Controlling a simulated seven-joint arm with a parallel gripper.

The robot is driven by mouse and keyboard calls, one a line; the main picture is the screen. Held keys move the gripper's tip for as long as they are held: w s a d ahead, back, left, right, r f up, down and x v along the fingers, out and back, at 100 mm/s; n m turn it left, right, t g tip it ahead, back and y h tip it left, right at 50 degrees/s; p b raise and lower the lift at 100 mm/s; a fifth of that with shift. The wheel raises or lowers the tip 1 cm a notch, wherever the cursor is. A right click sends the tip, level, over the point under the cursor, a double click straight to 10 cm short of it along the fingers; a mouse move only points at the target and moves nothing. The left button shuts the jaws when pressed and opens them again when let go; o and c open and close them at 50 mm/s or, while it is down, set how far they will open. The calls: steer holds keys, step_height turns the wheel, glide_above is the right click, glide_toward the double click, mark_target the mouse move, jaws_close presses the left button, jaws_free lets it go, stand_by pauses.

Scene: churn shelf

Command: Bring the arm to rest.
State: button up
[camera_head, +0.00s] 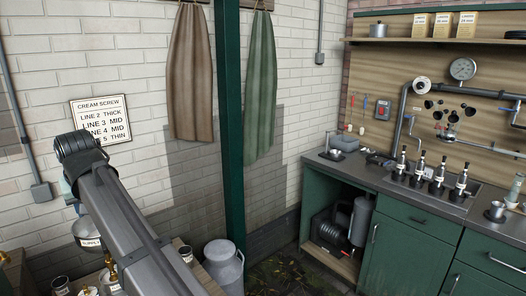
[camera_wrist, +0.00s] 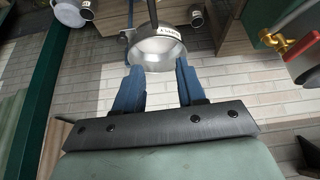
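My gripper (camera_wrist: 160,68) shows in the wrist view with its two blue fingers spread apart. No object is visible between the fingers. A round silver vessel (camera_wrist: 158,52) with a small white label lies just beyond the fingertips; I cannot tell whether the tips touch it. In the head view my arm (camera_head: 125,225) reaches up from the bottom to a dark joint at the left. The arm hides most of what is behind it, and the gripper is not clearly visible there. A silver vessel with a label (camera_head: 92,240) shows partly beside the arm.
Brass valves (camera_head: 108,275) and small labelled cups (camera_head: 60,285) stand at the lower left. A brass valve with a red handle (camera_wrist: 300,47) is at the right in the wrist view. A green post (camera_head: 231,120) and a milk can (camera_head: 222,262) stand right of the arm.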

steer(key=d+f, duration=0.5)
steer(key=f, duration=0.8)
steer(key=d+f, duration=0.5)
steer(key=f, duration=0.9)
steer(key=s+d+f+m+g+h, duration=0.2)
steer(key=d+f+g+h, duration=0.1)
steer(key=d+f, duration=1.95)
steer(key=s+d+f+m+g+h, duration=0.1)
steer(key=s+d+f+g, duration=0.1)
steer(key=s+d+f, duration=0.4)
steer(key=s+d+f+m+g+h, duration=0.1)
steer(key=s+d+f+m, duration=0.1)
steer(key=d+f, duration=0.65)
steer(key=s+d+f+m+g, duration=0.2)
steer(key=s+d+f, duration=0.3)
steer(key=s+d, duration=0.4)
steer(key=s+d+f+m+g+y, duration=0.1)
steer(key=s+d+f+m+g, duration=0.1)
steer(key=s+d+f, duration=0.3)
steer(key=s+d, duration=0.4)
steer(key=shift+s+d+f+m+g, duration=0.15)
steer(key=shift+d+m+g, duration=0.05)
steer(key=shift+m+g, duration=0.1)
